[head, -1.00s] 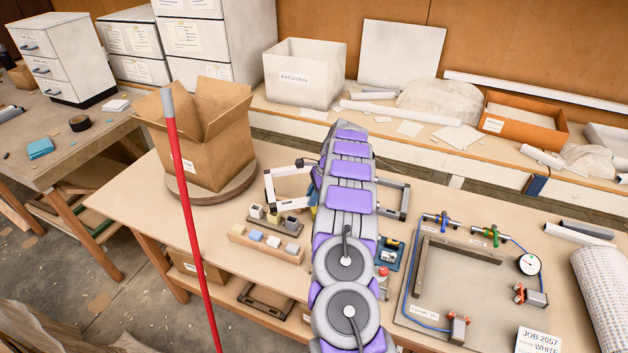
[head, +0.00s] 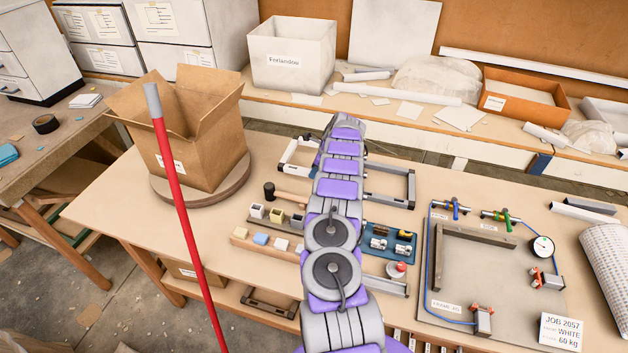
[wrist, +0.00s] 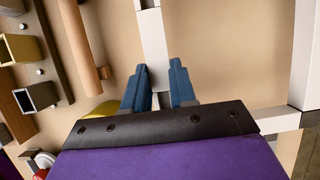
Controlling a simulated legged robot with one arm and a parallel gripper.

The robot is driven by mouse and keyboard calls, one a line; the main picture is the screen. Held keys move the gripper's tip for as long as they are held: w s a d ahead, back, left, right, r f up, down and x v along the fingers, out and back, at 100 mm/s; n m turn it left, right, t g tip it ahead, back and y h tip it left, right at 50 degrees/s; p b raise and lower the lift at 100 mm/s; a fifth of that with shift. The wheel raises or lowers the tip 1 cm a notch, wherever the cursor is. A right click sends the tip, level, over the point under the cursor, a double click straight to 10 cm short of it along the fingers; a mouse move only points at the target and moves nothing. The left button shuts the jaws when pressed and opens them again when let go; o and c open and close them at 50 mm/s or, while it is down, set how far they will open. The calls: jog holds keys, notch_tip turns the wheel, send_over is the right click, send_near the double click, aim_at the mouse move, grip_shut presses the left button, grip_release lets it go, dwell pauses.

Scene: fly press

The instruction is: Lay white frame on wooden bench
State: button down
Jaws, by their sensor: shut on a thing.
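The white frame (head: 290,157) is over the back middle of the wooden bench (head: 110,205). Its left end and its greyer right side (head: 412,188) show on either side of my arm, which hides the middle. In the wrist view my gripper (wrist: 157,85) has its two blue fingers shut on a white bar of the frame (wrist: 152,40). More white frame parts (wrist: 305,65) show at the right of that view. The frame looks close to the bench top, but I cannot tell whether it touches.
A cardboard box (head: 195,130) stands on a round turntable at left, behind a red pole (head: 178,190). A mallet (head: 270,190), a block rack (head: 265,246) and a blue tray (head: 390,243) lie nearer. A clamp fixture (head: 465,270) is at right.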

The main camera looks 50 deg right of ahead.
jog(key=shift+d+f, duration=0.2)
jog(key=shift+f, duration=0.9)
notch_tip(320, 180, down, 3)
jog(key=shift+f+b, duration=0.1)
jog(key=shift+b, duration=0.45)
jog(key=shift+a, duration=0.2)
jog(key=c, duration=0.9)
grip_release()
jog(key=shift+d, duration=0.1)
